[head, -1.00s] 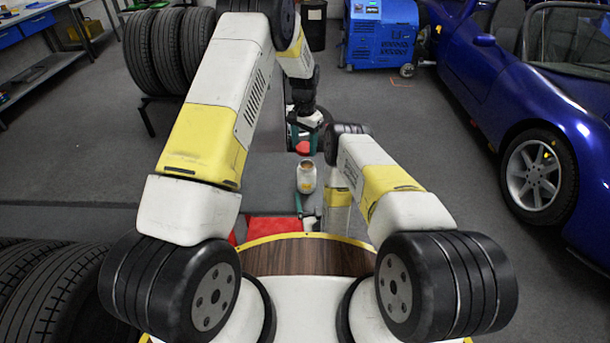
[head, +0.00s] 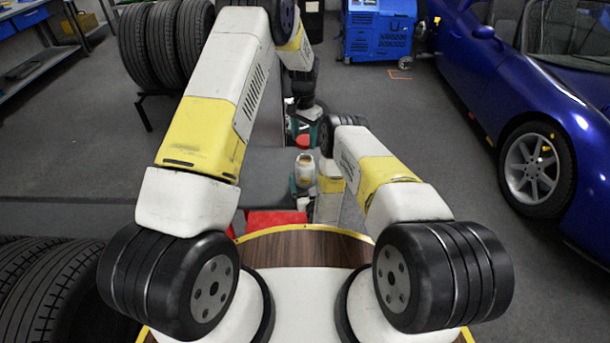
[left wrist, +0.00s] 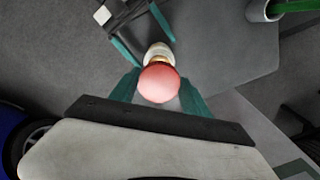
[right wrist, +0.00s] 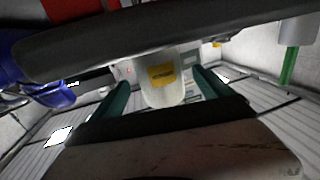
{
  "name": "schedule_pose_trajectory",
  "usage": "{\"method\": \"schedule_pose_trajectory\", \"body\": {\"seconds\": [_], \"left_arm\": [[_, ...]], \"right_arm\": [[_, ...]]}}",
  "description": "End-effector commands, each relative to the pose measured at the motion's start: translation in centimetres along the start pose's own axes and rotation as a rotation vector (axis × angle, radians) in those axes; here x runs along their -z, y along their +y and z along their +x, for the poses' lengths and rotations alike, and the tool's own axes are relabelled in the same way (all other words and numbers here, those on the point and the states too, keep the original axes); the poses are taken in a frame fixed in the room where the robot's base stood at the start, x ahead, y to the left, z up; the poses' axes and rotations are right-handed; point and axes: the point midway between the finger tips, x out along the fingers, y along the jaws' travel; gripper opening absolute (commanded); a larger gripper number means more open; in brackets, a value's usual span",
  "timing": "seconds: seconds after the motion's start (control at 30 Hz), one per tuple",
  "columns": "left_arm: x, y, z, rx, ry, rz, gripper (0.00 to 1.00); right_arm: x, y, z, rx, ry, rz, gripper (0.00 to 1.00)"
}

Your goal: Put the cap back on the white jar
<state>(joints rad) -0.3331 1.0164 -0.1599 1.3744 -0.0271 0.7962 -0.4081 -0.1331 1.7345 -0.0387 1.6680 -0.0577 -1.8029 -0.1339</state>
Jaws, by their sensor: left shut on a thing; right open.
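The red cap (head: 303,141) is held between the teal fingers of my left gripper (head: 303,134), above and beyond the jar in the head view. In the left wrist view the cap (left wrist: 159,84) fills the gap between the fingers, and part of the jar (left wrist: 159,52) shows behind it. The white jar (head: 304,172) has an open, brownish mouth and looks upright. My right gripper (right wrist: 163,92) is open, with one teal finger on either side of the jar (right wrist: 164,82); gaps show in the right wrist view. The jar's base is partly hidden in the head view.
A grey tabletop (head: 262,172) lies under the work, with a red object (head: 272,221) near me. A grey cup (left wrist: 262,10) with a green handle in it shows in the left wrist view. Tyres (head: 165,45) stand left; a blue car (head: 545,85) stands right.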

Motion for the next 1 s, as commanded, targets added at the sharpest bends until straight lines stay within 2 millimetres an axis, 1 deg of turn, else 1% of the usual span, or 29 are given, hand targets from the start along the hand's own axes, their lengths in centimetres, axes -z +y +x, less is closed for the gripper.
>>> {"method": "schedule_pose_trajectory", "body": {"seconds": [0.03, 0.1, 0.2, 0.3, 0.43, 0.7, 0.77, 0.8, 0.97, 1.0], "left_arm": [[0.0, 0.0, 0.0, 0.0, 0.0, 0.0, 0.18], [0.0, 0.0, 0.0, 0.0, 0.0, 0.0, 0.18], [0.0, 0.0, 0.0, 0.0, 0.0, 0.0, 0.18], [0.0, 0.0, 0.0, 0.0, 0.0, 0.0, 0.18], [0.0, 0.0, 0.0, 0.0, 0.0, 0.0, 0.18], [0.0, 0.0, 0.0, 0.0, 0.0, 0.0, 0.18], [0.0, 0.0, 0.0, 0.0, 0.0, 0.0, 0.18], [0.0, 0.0, 0.0, 0.0, 0.0, 0.0, 0.18], [0.0, 0.0, 0.0, 0.0, 0.0, 0.0, 0.18], [0.0, 0.0, 0.0, 0.0, 0.0, 0.0, 0.18]], "right_arm": [[0.1, 0.0, 1.0, 0.0, 0.004, 0.0, 0.9], [0.1, 0.0, 2.1, 0.0, 0.003, 0.0, 0.9], [0.0, 0.0, 3.3, 0.0, 0.002, 0.0, 0.9], [0.0, 0.0, 4.2, 0.0, 0.001, 0.001, 0.9], [0.0, 0.0, 4.7, -0.001, 0.001, 0.001, 0.9], [0.0, 0.0, 4.7, 0.0, 0.0, 0.0, 0.9], [0.0, 0.0, 4.7, 0.0, 0.0, 0.0, 0.78], [0.0, 0.0, 4.7, 0.0, 0.0, 0.0, 0.7], [0.0, 0.0, 4.7, 0.0, 0.0, 0.0, 0.39], [0.0, 0.0, 4.7, 0.0, 0.0, 0.0, 0.31]]}}
